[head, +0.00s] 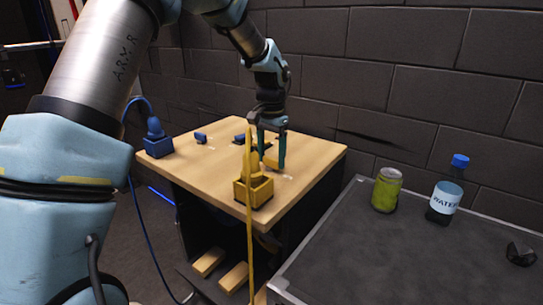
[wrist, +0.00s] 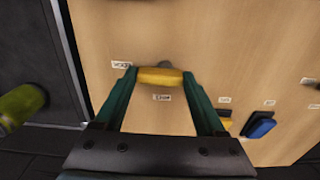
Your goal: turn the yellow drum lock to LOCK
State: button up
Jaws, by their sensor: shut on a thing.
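The yellow drum lock (wrist: 160,77) shows in the wrist view as a yellow bar-shaped handle lying roughly level across the picture. My gripper (wrist: 160,75) has its two green fingers at the two ends of this handle and is shut on it. One small white label lies just below the handle and another by the left fingertip; I cannot read them surely. In the head view my gripper (head: 271,163) points down at the wooden tabletop (head: 310,152), behind the yellow box, and the lock is mostly hidden between its fingers.
A yellow box (head: 253,190) with a yellow cable stands in front of my gripper. A blue box (head: 157,146) with a blue cable stands at the left. A dark table (head: 420,258) holds a green can (head: 386,190) and a water bottle (head: 446,192). A brick wall rises behind.

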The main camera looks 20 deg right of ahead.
aim_at(271, 158)
dwell(0.3)
jog(key=o, duration=1.3)
notch_tip(271, 158, up, 11)
jog(key=b, duration=0.2)
jog(key=shift+f+b, duration=0.1)
jog(key=shift+b, duration=0.25)
jog(key=a+f+n, duration=0.3)
jog(key=a, duration=0.8)
jog(key=a+f+n, duration=0.3)
jog(key=a+f, duration=0.1)
jog(key=a, duration=0.6)
jog(key=s+a+f+n, duration=0.1)
jog(key=s+a, duration=0.2)
jog(key=a, duration=0.2)
jog(key=s+a+f+n+t, duration=0.1)
jog(key=s+a+f+n, duration=0.1)
jog(key=a, duration=0.3)
jog(key=s+a+f+n, duration=0.2)
jog(key=s+a, duration=0.3)
jog(key=shift+a+f+t, duration=0.1)
jog(key=shift+t, duration=0.2)
